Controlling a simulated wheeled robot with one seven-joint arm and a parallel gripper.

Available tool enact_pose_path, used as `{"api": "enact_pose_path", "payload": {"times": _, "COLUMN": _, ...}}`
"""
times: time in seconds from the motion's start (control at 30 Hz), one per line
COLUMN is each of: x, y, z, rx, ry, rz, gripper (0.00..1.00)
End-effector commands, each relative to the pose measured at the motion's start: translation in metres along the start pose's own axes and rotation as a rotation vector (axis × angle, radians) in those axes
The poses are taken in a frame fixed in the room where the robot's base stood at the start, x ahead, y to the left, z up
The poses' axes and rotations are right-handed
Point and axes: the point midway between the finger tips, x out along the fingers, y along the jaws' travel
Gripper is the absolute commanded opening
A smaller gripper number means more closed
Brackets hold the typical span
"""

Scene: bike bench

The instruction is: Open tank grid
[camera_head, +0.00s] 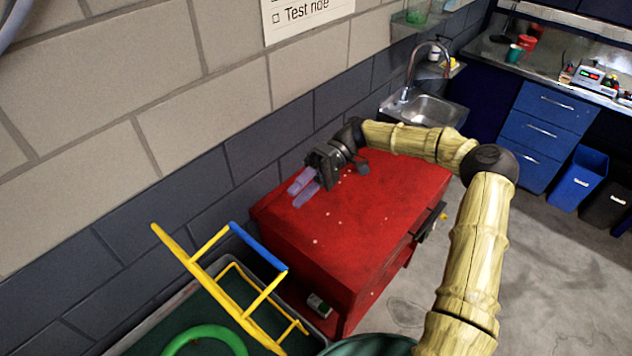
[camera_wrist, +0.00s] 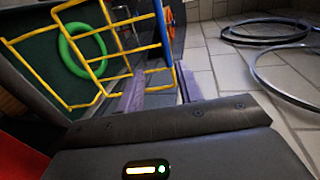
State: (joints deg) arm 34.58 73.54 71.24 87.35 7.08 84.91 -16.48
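The tank grid (camera_head: 207,282) is a frame of yellow bars with a blue handle (camera_head: 258,247) on its right side, at the lower left of the head view. In the wrist view the grid (camera_wrist: 111,40) fills the upper left, with the blue handle (camera_wrist: 161,22) upright. My gripper (camera_head: 301,188) has two purple fingers with a gap between them. It is empty, above the red cabinet's far end near the wall, apart from the grid and handle.
A green ring (camera_head: 205,338) lies in the tank behind the bars. The red cabinet (camera_head: 345,235) stands right beside the tank; the brick wall (camera_head: 190,190) runs behind both. The wrist view shows dark hoops (camera_wrist: 268,30) on the pale tiles. A sink (camera_head: 425,107) is at the back.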

Motion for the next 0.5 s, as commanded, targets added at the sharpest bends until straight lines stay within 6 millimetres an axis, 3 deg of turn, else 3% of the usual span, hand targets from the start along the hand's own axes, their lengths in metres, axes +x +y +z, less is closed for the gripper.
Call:
{"api": "enact_pose_path", "payload": {"times": 0.23, "x": -0.038, "y": 0.003, "z": -0.001, "rx": 0.001, "ry": 0.0, "rz": 0.001, "gripper": 0.36}}
{"api": "enact_pose_path", "payload": {"times": 0.5, "x": -0.053, "y": 0.0, "z": -0.001, "rx": 0.0, "ry": -0.003, "rz": 0.001, "gripper": 0.36}}
